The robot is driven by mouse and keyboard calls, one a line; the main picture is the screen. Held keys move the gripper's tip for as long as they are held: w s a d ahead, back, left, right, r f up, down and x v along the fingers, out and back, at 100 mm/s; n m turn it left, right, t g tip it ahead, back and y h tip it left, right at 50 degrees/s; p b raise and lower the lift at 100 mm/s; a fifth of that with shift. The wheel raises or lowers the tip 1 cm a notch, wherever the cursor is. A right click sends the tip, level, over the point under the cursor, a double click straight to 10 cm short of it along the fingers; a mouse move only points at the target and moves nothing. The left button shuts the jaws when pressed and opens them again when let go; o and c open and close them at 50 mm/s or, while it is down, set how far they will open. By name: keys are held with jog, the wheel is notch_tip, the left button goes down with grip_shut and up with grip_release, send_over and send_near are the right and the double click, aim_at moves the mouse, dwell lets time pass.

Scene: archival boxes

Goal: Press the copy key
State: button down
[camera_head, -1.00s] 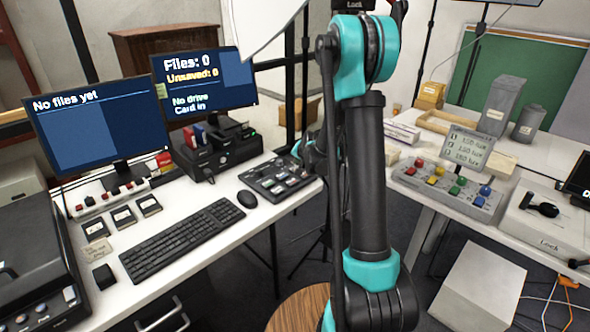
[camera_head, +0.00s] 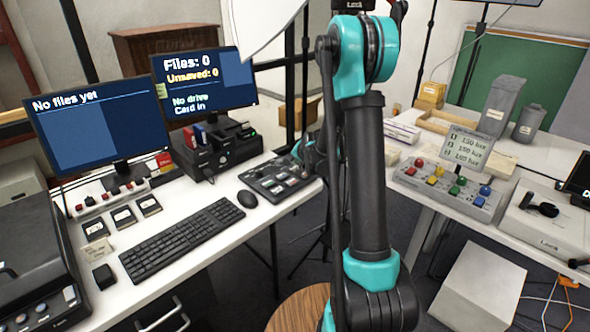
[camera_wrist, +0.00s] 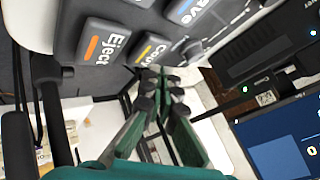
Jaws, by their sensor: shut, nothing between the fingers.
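The dark key panel (camera_head: 268,187) sits on the white desk beside the mouse. In the wrist view, it shows large grey keys. One reads Eject, with an orange stripe (camera_wrist: 103,42). The copy key (camera_wrist: 150,50) has a yellow stripe and its label is partly hidden, with only its first letters showing. A blue-striped key reading Save (camera_wrist: 195,10) is further along. My gripper (camera_wrist: 165,73) is shut and empty, with its tips close to the copy key's edge. I cannot tell whether they touch it. In the head view my arm hides most of the gripper.
Two monitors (camera_head: 95,120) stand behind the panel; one reads "Files: 0, Unsaved: 0, No drive, Card in". A black card reader dock (camera_head: 215,150), keyboard (camera_head: 182,238) and mouse (camera_head: 247,199) are near. A second table with a coloured-button box (camera_head: 455,190) is at the right.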

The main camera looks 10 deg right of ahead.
jog(key=shift+f, duration=0.1)
dwell(0.4)
jog(key=shift+f, duration=0.3)
jog(key=shift+f, duration=0.5)
dwell(0.7)
jog(key=shift+r, duration=0.9)
jog(key=shift+r, duration=0.1)
jog(key=shift+r, duration=2.4)
